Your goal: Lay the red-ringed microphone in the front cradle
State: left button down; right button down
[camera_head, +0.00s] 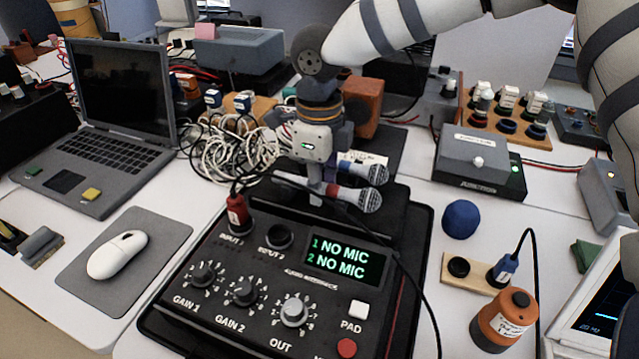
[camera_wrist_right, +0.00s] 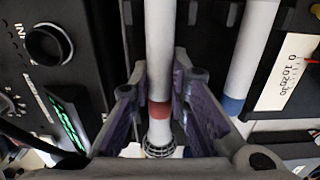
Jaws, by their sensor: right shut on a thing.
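My right gripper (camera_head: 318,192) reaches down from above, behind the audio interface. It is shut on the red-ringed microphone (camera_head: 340,193), whose mesh head points right. I cannot make out the front cradle clearly; the gripper and microphones cover that area. My left gripper is not in view.
The black audio interface (camera_head: 215,318) stands in front, its screen (camera_head: 345,258) reading NO MIC twice. A red plug (camera_head: 237,212) with a cable sits in it. Tangled white cables (camera_head: 225,150) lie left of the gripper. A blue ball (camera_head: 460,219) and an orange cylinder (camera_head: 503,320) stand right.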

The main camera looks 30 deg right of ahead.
dwell(0.7)
jog(key=c, duration=1.5)
grip_release()
jog(key=shift+o, duration=0.2)
notch_tip(320, 180, up, 12)
